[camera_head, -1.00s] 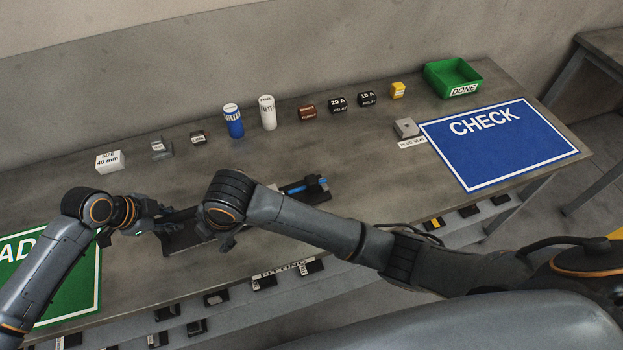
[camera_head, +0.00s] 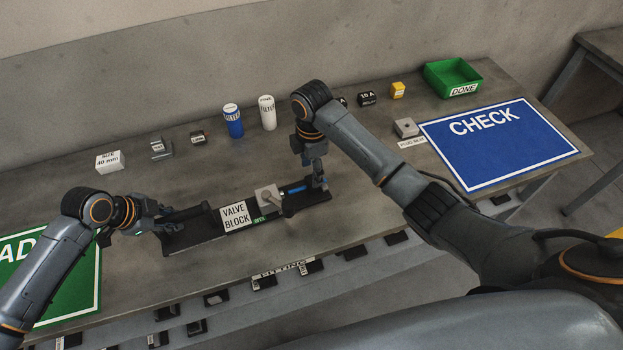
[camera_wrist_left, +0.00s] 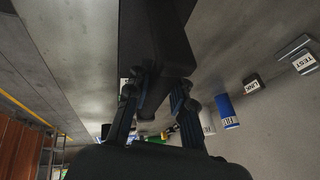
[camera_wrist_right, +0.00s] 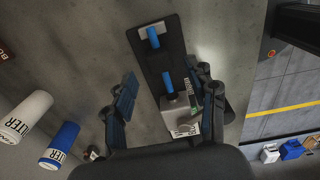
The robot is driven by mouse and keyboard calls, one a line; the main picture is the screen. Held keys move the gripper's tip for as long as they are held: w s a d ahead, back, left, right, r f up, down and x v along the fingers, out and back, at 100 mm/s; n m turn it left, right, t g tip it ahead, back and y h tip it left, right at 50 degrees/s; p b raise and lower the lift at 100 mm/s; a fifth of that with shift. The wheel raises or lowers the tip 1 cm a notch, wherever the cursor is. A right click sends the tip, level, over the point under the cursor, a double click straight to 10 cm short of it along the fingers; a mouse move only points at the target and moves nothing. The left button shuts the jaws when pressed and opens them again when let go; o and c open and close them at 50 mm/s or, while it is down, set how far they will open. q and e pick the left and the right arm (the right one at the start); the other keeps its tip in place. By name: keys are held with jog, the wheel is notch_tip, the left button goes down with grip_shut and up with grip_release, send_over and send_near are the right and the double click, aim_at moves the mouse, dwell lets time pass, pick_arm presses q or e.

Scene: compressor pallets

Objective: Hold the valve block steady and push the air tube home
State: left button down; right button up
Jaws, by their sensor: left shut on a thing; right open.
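The valve block (camera_head: 205,223) is a long dark piece with a white "VALVE BLOCK" label and a grey valve (camera_head: 268,198) with a lever, lying on the bench. My left gripper (camera_head: 165,213) is shut on its dark left end; the left wrist view shows the fingers (camera_wrist_left: 157,92) around a dark bar. The blue air tube (camera_head: 293,189) shows right of the valve; in the right wrist view, blue shows beside the valve (camera_wrist_right: 168,82) and at the far end (camera_wrist_right: 152,38), with a dark gap between. My right gripper (camera_head: 318,184) is open at the right end, fingers apart (camera_wrist_right: 168,97).
Blue (camera_head: 233,121) and white (camera_head: 267,112) filters, small boxes and relays line the back of the bench. A green DONE bin (camera_head: 453,77) and blue CHECK mat (camera_head: 500,145) are at right. A green mat (camera_head: 75,285) is at left. Bench is clear between block and mat.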

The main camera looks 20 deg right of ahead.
aim_at(311, 180)
notch_tip(311, 180, down, 5)
dwell(0.3)
jog(key=shift+a, duration=0.1)
grip_shut()
